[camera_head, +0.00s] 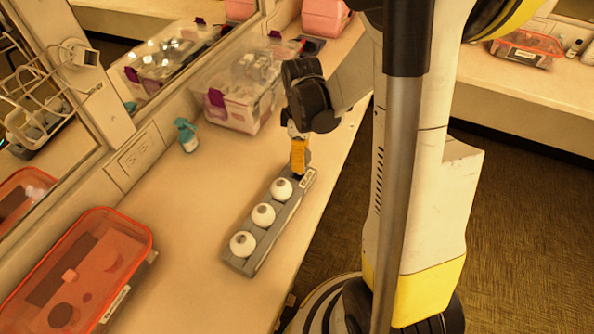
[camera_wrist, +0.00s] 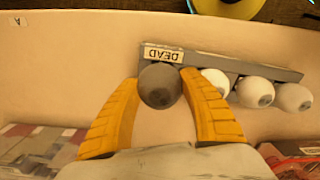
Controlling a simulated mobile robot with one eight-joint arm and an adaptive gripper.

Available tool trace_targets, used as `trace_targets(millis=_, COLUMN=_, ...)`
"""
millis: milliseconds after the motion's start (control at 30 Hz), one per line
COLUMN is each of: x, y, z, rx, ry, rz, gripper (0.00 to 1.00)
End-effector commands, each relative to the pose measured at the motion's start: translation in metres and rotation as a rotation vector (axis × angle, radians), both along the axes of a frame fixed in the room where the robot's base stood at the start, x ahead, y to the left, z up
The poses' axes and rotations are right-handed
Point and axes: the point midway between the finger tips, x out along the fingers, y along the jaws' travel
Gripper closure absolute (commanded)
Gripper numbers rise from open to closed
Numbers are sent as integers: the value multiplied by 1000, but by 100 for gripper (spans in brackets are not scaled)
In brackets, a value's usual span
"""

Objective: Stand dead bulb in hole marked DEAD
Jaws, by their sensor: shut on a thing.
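A grey rack (camera_head: 247,264) lies on the counter with three white bulbs (camera_head: 263,214) standing in a row in it. In the wrist view the rack (camera_wrist: 238,66) has a white label reading DEAD (camera_wrist: 164,54) at one end. A dark grey dead bulb (camera_wrist: 159,85) is between the yellow fingers of my gripper (camera_wrist: 160,90), which is shut on it. The bulb is at the labelled end, beside the white bulbs (camera_wrist: 254,91). In the head view my gripper (camera_head: 300,160) points down over that end and largely hides the bulb. Whether its base is in the hole cannot be seen.
A clear bin with purple latches (camera_head: 240,95) stands behind my gripper by the mirror. A small teal-topped bottle (camera_head: 187,136) is left of it. An orange-lidded tray (camera_head: 80,270) lies at the front left. The counter between tray and rack is clear.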

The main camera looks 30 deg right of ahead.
Motion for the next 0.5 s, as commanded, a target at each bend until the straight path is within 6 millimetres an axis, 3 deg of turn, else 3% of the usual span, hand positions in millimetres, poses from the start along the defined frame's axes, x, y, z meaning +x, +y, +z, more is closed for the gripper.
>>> trace_targets(millis=167, x=7, y=8, z=-9, rx=0, ry=0, rz=0, gripper=72)
trace_targets(millis=400, x=7, y=7, z=-44, rx=0, ry=0, rz=-1, gripper=72)
trace_targets(millis=500, x=7, y=7, z=-47, rx=0, ry=0, rz=-1, gripper=72)
